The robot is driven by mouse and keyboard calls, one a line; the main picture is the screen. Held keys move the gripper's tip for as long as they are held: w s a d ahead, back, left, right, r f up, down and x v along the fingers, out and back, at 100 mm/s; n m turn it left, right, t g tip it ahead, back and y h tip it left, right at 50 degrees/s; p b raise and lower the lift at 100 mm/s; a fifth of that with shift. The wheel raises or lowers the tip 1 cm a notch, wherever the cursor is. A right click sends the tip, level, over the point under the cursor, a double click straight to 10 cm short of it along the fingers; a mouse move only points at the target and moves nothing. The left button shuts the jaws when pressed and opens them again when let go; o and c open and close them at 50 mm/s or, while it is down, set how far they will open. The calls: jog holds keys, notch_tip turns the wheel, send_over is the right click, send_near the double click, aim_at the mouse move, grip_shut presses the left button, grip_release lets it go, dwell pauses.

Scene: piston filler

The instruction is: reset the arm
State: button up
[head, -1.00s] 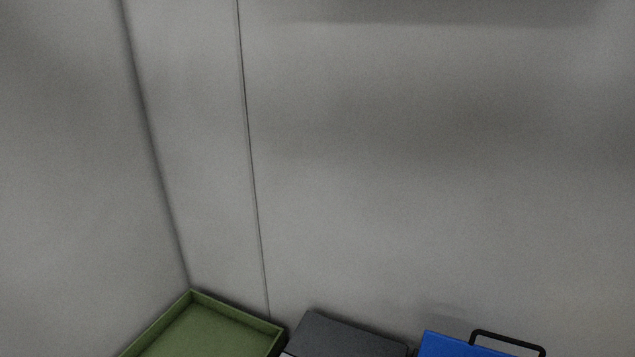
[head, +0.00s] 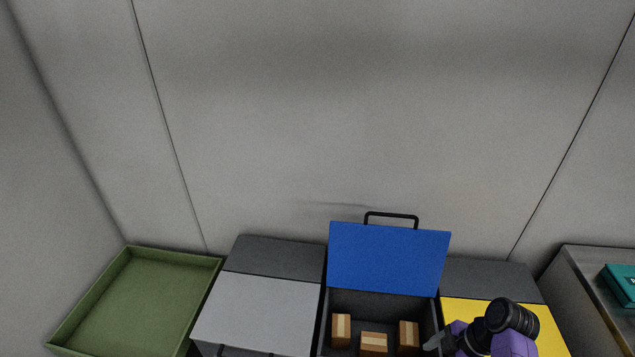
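My arm, purple and black, comes in at the bottom right of the head view. My gripper (head: 437,341) is at its left end, small and partly cut off by the dark arm links. It is beside the right wall of the open bin and in front of the yellow lid. I cannot tell whether its fingers are apart, and I see nothing clearly held in it.
A bin with a raised blue lid (head: 388,260) holds several brown boxes (head: 373,343). A closed grey-lidded bin (head: 258,312) is left of it, a yellow-lidded bin (head: 548,325) right. An empty green tray (head: 140,300) is far left. A teal box (head: 622,284) sits on a counter at right.

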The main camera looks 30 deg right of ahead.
jog(key=shift+w+d+f+m, duration=0.15)
jog(key=shift+w+d+m, duration=0.15)
jog(key=shift+w, duration=0.15)
jog(key=w+d+r+m+t+h, duration=0.4)
jog(key=w+d+m+h, duration=0.1)
jog(key=d+m, duration=0.15)
jog(key=s+a+r+m+t+h+b, duration=0.1)
jog(key=s+a+r+m+t+b, duration=0.15)
jog(key=s+a+r, duration=0.35)
jog(key=s+a+r+m+t+h+b, duration=0.1)
jog(key=s+a+r+m+t+b, duration=0.2)
jog(key=a, duration=0.6)
jog(key=s+a+r+m+t+h+b, duration=0.1)
jog(key=s+a+r+m+t+b, duration=0.1)
jog(key=s+a+r+t, duration=0.35)
jog(key=s+a+n+g+y+b, duration=0.3)
jog(key=s+a+n+y, duration=0.1)
jog(key=s+a, duration=0.4)
notch_tip(320, 180, up, 15)
jog(key=p, duration=1.6)
jog(key=shift+w+f, duration=0.2)
